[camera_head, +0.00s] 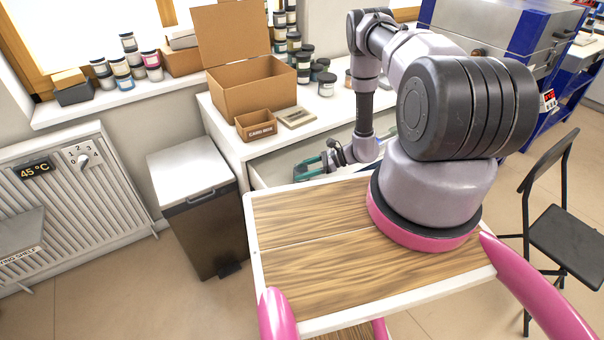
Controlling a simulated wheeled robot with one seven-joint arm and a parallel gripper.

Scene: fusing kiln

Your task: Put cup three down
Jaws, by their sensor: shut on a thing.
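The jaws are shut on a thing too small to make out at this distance. No cup marked as three can be picked out. Whether the held thing touches the drawer cannot be told.
An open cardboard box (250,88), a small labelled box (256,125) and several jars (326,84) stand on the worktop (222,125). A bin (195,195) stands left of the drawer, a radiator (75,190) further left. A black chair (565,230) is at right.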

